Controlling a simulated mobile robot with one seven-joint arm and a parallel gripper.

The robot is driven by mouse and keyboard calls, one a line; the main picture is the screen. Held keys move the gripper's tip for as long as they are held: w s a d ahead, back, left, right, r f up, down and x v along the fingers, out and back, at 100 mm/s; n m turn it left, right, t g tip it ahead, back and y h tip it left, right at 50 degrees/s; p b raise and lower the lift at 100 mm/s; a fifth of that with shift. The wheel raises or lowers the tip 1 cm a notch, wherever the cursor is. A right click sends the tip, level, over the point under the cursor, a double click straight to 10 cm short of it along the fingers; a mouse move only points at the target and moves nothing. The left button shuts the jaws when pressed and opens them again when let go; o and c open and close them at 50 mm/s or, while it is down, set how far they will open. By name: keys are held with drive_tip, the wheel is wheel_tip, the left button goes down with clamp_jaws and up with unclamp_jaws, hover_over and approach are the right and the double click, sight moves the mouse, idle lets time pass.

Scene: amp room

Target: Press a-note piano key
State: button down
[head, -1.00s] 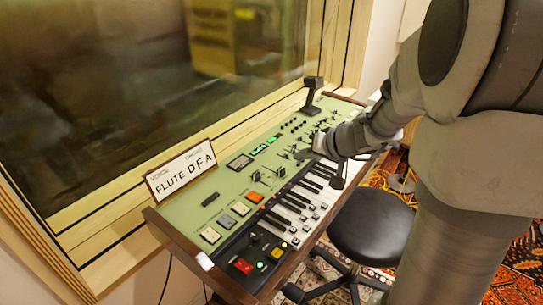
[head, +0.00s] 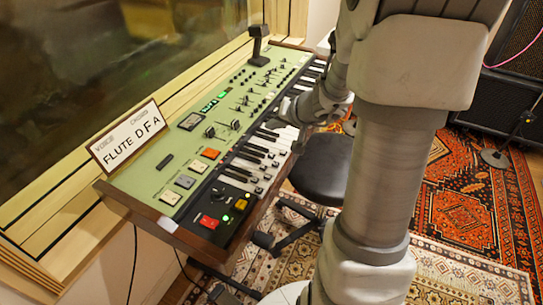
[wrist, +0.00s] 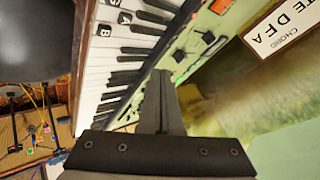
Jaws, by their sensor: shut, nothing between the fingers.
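The keyboard instrument (head: 180,160) has a green control panel and a row of black and white piano keys (head: 262,145). In the wrist view, the white keys (wrist: 100,60) run along the left side. Small dark letter labels (wrist: 103,30) sit on a few of them; one looks like B, and I cannot tell for certain which key is A. My gripper (head: 272,122) is shut and empty, above the keyboard's middle near the keys' back edge. In the wrist view its fingers (wrist: 160,78) point toward the keys and panel. I cannot tell whether they touch anything.
A sign (head: 128,138) reading "FLUTE DFA" stands on the instrument's back left edge. A black stand-like piece (head: 259,45) rises at the far end. A black round stool (head: 325,170) stands before the keys. A window lies behind; patterned rugs (head: 465,210) cover the floor.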

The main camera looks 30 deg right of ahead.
drive_tip(key=b, duration=0.4)
hover_over(269, 154)
drive_tip(key=s, duration=0.2)
drive_tip(key=f, duration=0.6)
drive_tip(key=shift+d+f, duration=0.1)
drive_tip(key=shift+d, duration=0.15)
drive_tip(key=shift+f+b, duration=0.85)
drive_tip(key=shift+b, duration=0.4)
drive_tip(key=shift+f+b, duration=0.2)
drive_tip(key=shift+b, duration=0.1)
drive_tip(key=shift+f+b, duration=0.25)
drive_tip(key=shift+b, duration=0.25)
drive_tip(key=shift+f+b, duration=0.7)
drive_tip(key=shift+b, duration=0.3)
idle(0.9)
drive_tip(key=shift+r, duration=0.1)
drive_tip(key=shift+r+p, duration=0.65)
drive_tip(key=shift+r, duration=0.35)
drive_tip(key=shift+r+p, duration=1.6)
drive_tip(key=shift+r, duration=0.9)
